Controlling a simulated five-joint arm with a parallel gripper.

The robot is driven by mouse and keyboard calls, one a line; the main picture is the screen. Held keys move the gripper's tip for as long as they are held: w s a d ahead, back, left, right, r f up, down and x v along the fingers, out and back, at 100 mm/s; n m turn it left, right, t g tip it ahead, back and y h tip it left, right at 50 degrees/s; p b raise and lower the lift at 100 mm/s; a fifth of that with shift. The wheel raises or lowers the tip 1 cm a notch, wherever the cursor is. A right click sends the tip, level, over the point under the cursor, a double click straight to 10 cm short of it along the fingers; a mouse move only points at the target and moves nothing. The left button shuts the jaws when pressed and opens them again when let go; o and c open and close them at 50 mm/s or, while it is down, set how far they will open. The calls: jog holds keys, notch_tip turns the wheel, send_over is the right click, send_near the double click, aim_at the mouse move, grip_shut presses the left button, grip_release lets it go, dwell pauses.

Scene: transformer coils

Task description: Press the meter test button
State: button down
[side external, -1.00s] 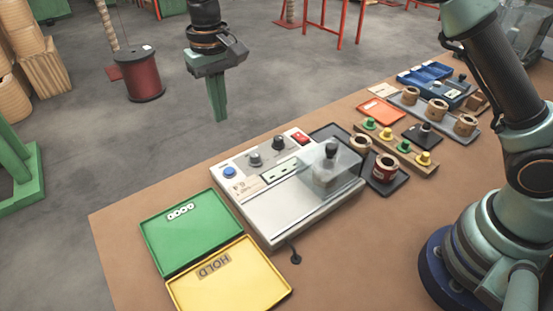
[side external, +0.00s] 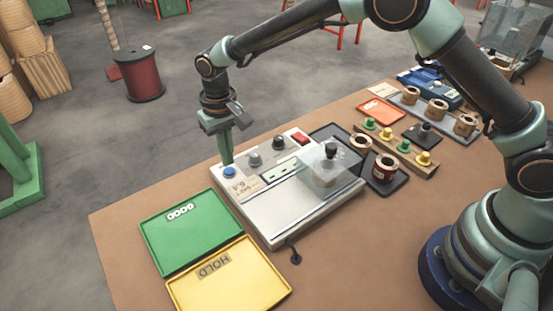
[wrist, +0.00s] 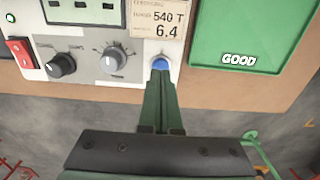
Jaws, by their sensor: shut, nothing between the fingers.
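The meter (side external: 305,205) is a pale box on the bench with knobs, a red switch and a clear cover. Its blue round test button (side external: 229,172) is at the panel's left corner. My gripper (side external: 228,160) is shut and empty, pointing down with its green fingertips at the button. In the wrist view the blue button (wrist: 160,64) shows just beyond the shut fingertips, which overlap its near edge. I cannot tell whether the tips touch it or whether it is pressed down.
In the wrist view two knobs (wrist: 114,60) and a red switch (wrist: 20,52) lie left of the fingers. A green tray (side external: 190,240) marked GOOD and a yellow HOLD tray (side external: 230,285) lie beside the meter. Coils and plugs stand to the right.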

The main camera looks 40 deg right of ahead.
aim_at(230, 170)
jog(key=shift+f, duration=0.95)
jog(key=shift+s+f, duration=0.1)
jog(key=shift+f, duration=0.95)
notch_tip(230, 170, up, 15)
jog(key=shift+w+a, duration=0.15)
jog(key=shift+w, duration=0.2)
